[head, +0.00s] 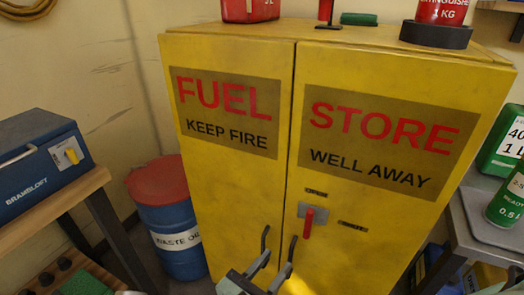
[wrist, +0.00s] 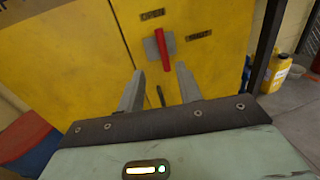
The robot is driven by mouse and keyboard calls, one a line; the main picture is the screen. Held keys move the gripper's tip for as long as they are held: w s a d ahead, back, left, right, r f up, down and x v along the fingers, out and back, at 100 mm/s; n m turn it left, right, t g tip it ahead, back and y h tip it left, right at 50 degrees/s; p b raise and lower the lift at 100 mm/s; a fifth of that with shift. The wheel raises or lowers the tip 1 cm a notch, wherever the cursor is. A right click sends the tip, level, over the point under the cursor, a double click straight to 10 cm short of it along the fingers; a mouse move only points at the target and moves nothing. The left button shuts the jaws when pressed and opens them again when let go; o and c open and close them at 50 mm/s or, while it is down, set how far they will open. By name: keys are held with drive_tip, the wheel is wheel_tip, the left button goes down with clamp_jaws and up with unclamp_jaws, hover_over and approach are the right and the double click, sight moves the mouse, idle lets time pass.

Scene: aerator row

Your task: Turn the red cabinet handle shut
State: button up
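The red handle (head: 308,222) sits on a grey plate on the right door of the yellow cabinet (head: 235,190). It points down, almost upright, and it also shows in the wrist view (wrist: 165,50). A small dark label (wrist: 152,14) above it seems to read OPEN, and another (wrist: 198,36) to its right seems to read SHUT. My gripper (head: 279,240) is below and left of the handle in the head view. Its two fingers are spread apart and empty. In the wrist view the handle shows beyond and between the fingertips (wrist: 160,72), with no clear contact.
A blue waste drum (head: 170,225) with a red lid stands left of the cabinet. A blue toolbox (head: 38,165) is on a bench at left. Green containers (head: 505,150) stand on a bench at right.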

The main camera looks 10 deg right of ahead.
sight(308, 220)
drive_tip(key=b+x, duration=0.2)
drive_tip(key=x, duration=1.4)
drive_tip(key=shift+d, duration=0.15)
clamp_jaws()
